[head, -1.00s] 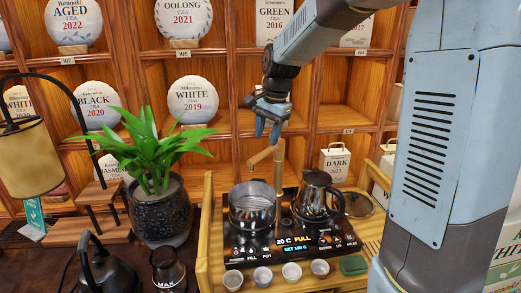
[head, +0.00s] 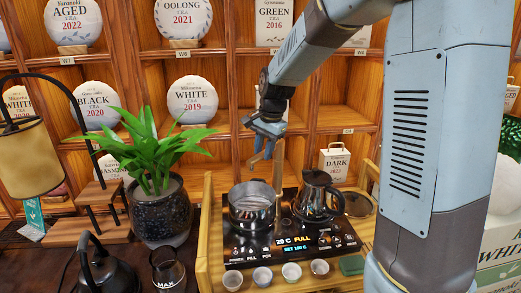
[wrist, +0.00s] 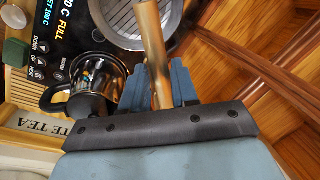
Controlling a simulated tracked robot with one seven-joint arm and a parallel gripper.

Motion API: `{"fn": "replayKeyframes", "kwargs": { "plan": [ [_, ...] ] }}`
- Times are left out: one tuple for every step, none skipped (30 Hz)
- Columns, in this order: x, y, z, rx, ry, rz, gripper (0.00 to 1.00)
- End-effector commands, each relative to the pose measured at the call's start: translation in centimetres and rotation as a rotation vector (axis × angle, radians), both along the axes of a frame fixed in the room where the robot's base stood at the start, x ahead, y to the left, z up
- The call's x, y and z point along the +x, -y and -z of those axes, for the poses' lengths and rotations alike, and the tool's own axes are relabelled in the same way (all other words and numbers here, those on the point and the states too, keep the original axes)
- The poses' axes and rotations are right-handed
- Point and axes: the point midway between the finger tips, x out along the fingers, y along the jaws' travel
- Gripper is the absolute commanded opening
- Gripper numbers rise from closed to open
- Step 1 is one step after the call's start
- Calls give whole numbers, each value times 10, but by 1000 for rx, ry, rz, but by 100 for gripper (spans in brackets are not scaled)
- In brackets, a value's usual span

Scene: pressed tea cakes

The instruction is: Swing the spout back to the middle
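In the wrist view the spout's tube (wrist: 152,45) runs down from the top into the space between the two blue fingers. My gripper (head: 263,150) is at the spout's arm, above the pot, pointing down. Its fingers (wrist: 162,88) are apart, one on each side of the tube. Whether either finger touches it cannot be told.
A steel kettle (head: 318,196) stands right of the pot. Several small cups (head: 291,271) line the front. A potted plant (head: 160,205) stands to the left. Shelves with tea cakes and boxes, such as the DARK box (head: 335,163), rise behind.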

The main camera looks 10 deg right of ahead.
Motion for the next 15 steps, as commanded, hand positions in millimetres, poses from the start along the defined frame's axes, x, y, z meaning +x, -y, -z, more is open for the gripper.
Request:
{"fn": "replayKeyframes", "kwargs": {
  "plan": [
    [0, 0, 0, 0, 0, 0, 24],
    [0, 0, 0, 0, 0, 0, 21],
    [0, 0, 0, 0, 0, 0, 17],
    [0, 0, 0, 0, 0, 0, 14],
    [0, 0, 0, 0, 0, 0, 11],
    [0, 0, 0, 0, 0, 0, 7],
    [0, 0, 0, 0, 0, 0, 4],
    [0, 0, 0, 0, 0, 0, 2],
    [0, 0, 0, 0, 0, 0, 0],
    [0, 0, 0, 0, 0, -1, 0],
    [0, 0, 0, 0, 0, -1, 0],
    [0, 0, 0, 0, 0, -1, 0],
    [0, 0, 0, 0, 0, -1, 0],
    [0, 0, 0, 0, 0, -1, 0],
    [0, 0, 0, 0, 0, -1, 0]
  ]
}}
